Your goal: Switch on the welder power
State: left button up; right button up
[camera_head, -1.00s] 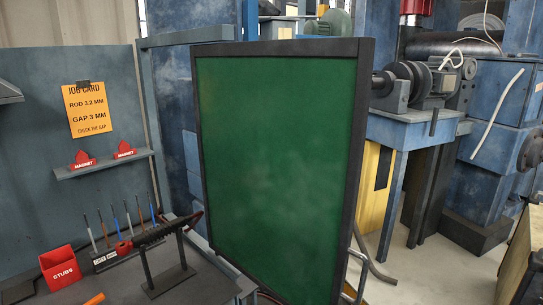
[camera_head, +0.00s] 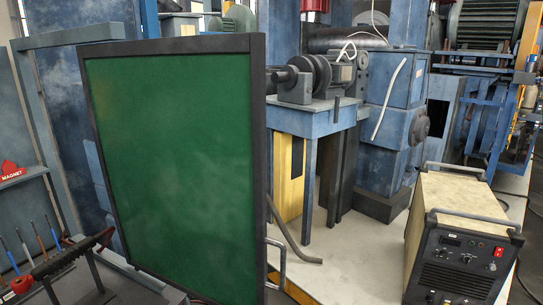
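The welder (camera_head: 460,240) stands at the lower right of the head view. It has a beige casing, grey handles and a dark front panel with knobs, a small display and a red part near the panel's right side. The bottom of the welder is cut off by the picture edge. Neither of my grippers shows in this view.
A green welding screen (camera_head: 175,165) in a dark frame stands left of centre. A workbench (camera_head: 140,290) with rods and a dark stand is at the lower left. Blue machines (camera_head: 400,130) fill the back.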

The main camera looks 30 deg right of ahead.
aim_at(498, 253)
jog(key=z, duration=2.15)
jog(key=i+l+z, duration=0.1)
jog(key=i+l, duration=0.35)
jog(key=i+l+u, duration=0.1)
jog(key=i+l, duration=0.85)
jog(key=i+l+u, duration=0.15)
jog(key=i+l, duration=0.7)
jog(key=l, duration=0.25)
jog(key=i+l+u, duration=0.15)
jog(key=i+l, duration=0.3)
jog(key=l, duration=0.15)
